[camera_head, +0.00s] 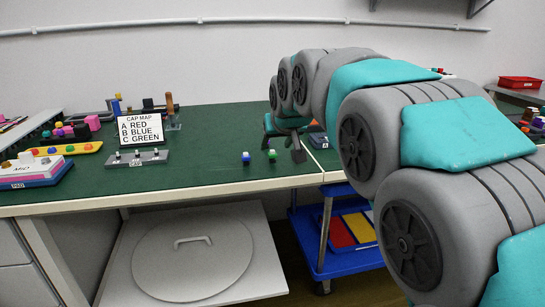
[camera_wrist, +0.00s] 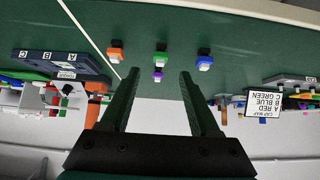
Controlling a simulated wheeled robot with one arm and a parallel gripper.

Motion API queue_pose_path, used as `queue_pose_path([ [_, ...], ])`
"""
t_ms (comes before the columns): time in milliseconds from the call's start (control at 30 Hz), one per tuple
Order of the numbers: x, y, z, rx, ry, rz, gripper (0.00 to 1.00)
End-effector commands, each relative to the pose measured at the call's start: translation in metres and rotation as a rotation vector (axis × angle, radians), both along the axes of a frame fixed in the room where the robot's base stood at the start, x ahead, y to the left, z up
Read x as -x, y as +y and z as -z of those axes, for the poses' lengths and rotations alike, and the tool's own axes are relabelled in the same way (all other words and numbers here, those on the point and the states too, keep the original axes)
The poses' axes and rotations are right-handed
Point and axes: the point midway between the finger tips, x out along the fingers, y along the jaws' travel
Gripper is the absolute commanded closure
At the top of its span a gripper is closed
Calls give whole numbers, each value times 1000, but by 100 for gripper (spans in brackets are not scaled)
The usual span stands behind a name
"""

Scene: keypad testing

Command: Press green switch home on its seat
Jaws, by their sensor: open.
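The green switch (camera_head: 272,155) is a small cap with a dark base on the green table near its front edge. In the wrist view the green switch (camera_wrist: 161,50) lies beyond and between my fingertips, apart from both. My gripper (camera_wrist: 158,73) is open and empty; it also shows in the head view (camera_head: 283,142), close to the green switch. A grey bar with three posts (camera_head: 138,159) stands on the table at left. A dark block lettered A, B, C (camera_wrist: 62,63) shows at left in the wrist view. I cannot tell which is the seat.
A CAP MAP sign (camera_head: 141,129) pairs C with green. Table is clear between bar and caps.

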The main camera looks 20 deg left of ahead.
Motion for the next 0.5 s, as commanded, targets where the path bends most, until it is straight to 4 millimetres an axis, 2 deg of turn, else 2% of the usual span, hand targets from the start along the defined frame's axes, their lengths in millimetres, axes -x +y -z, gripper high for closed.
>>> queue_pose_path([
  [500,-29,19,40,-1,-2,1,38],
])
